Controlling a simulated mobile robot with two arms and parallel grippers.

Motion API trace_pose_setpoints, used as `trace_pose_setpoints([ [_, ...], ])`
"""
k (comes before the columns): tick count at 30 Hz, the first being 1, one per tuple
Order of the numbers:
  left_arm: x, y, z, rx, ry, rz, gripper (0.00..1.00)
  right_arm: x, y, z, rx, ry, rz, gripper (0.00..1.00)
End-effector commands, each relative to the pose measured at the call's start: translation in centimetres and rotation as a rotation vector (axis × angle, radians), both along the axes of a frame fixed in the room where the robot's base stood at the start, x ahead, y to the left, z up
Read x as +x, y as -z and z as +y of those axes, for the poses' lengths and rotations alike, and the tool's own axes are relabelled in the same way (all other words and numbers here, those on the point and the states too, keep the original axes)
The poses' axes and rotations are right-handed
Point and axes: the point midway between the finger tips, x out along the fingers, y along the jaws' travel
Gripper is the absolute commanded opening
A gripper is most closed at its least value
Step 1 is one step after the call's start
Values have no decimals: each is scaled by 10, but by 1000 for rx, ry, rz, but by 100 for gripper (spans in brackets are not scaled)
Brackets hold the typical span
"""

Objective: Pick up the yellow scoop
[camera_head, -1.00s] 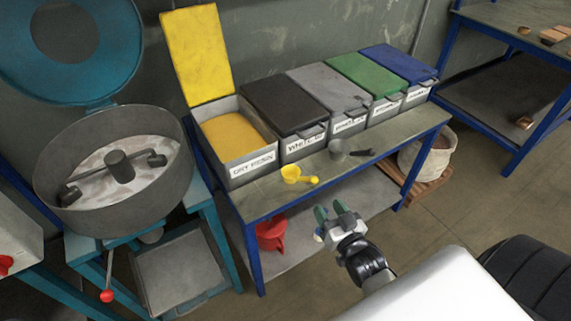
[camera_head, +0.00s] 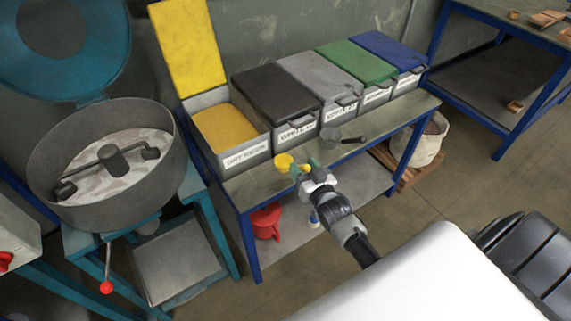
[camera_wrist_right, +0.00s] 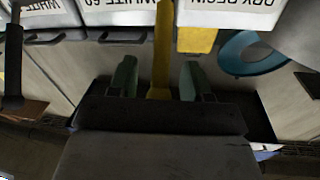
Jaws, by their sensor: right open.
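The yellow scoop (camera_head: 284,161) lies on the workbench top, near its front edge, in front of the bin of yellow powder. My right gripper (camera_head: 303,170) is open at the scoop's handle end and covers part of the handle in the head view. In the right wrist view, a yellow bar that looks like the scoop's handle (camera_wrist_right: 162,50) runs between the two green fingers (camera_wrist_right: 158,78), with a gap on each side. Contact cannot be told there. My left gripper is not in view.
A grey scoop (camera_head: 330,139) with a dark handle lies right of the yellow one. Labelled lidded bins stand behind. The open resin bin (camera_head: 250,157) is closest. A red object (camera_head: 266,222) sits on the lower shelf. A teal mixer (camera_head: 105,205) stands left.

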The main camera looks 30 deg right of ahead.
Motion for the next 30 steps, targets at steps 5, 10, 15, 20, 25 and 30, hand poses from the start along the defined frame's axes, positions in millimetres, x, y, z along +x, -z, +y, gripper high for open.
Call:
trace_pose_setpoints([
  [5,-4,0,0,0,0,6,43,0,0,0,0,0,0,38],
  [10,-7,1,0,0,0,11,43,-1,0,0,0,0,1,12],
  [15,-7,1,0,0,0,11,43,-1,0,0,0,0,0,0],
  [20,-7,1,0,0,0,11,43,-1,0,0,0,0,0,0],
  [25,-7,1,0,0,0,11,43,-1,-5,0,0,0,-1,0],
  [30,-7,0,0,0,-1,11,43,-1,-24,0,0,-1,-3,0],
])
